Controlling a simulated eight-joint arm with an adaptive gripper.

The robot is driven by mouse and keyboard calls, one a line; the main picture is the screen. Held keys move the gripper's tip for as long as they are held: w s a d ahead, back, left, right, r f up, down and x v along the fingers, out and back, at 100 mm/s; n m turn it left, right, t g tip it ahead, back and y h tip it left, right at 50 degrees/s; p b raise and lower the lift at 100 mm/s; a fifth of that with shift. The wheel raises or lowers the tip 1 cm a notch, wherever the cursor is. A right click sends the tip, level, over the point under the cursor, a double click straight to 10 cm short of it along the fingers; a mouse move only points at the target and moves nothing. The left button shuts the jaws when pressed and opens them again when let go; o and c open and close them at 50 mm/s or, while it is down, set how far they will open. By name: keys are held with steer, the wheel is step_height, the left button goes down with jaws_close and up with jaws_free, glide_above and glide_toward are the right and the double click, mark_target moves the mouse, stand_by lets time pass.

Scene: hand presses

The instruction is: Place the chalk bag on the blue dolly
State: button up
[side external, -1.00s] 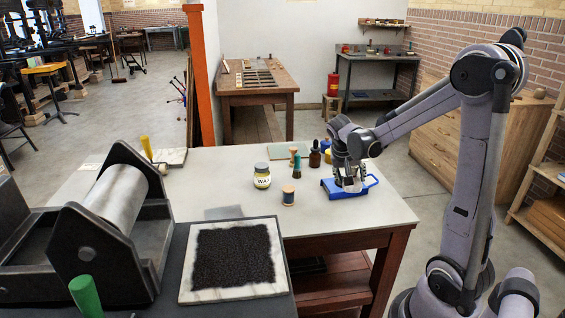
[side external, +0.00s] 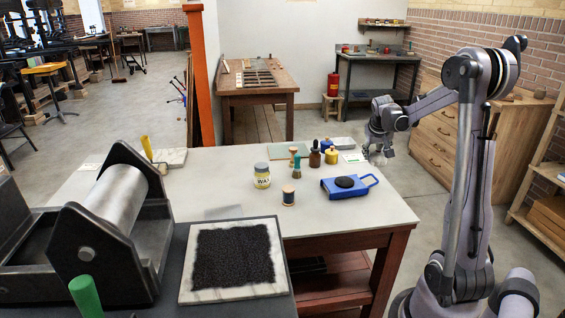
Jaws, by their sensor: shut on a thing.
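The blue dolly (side external: 362,190) stands near the right side of the light table, its loop handle pointing right. A dark round flat thing (side external: 345,182) lies on its top; I cannot tell whether this is the chalk bag or part of the dolly. My gripper (side external: 379,153) is above the table's far right edge, behind and to the right of the dolly and apart from it. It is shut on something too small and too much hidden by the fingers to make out.
Bottles and jars (side external: 315,157) stand behind the dolly, with a white card (side external: 354,158) beside my gripper. A wax jar (side external: 262,176) and a thread spool (side external: 288,195) stand left of the dolly. The table's front right (side external: 370,216) is clear.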

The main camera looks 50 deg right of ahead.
steer(key=w+f, duration=0.1)
steer(key=w, duration=0.1)
steer(key=w+a+f, duration=0.1)
steer(key=w+f, duration=0.1)
steer(key=w, duration=0.1)
steer(key=w+f, duration=0.1)
steer(key=w, duration=0.1)
steer(key=shift+w+a+f, duration=0.2)
steer(key=shift+w+f, duration=0.05)
steer(key=shift+f, duration=2.1)
steer(key=shift+f, duration=0.1)
steer(key=o, duration=1.2)
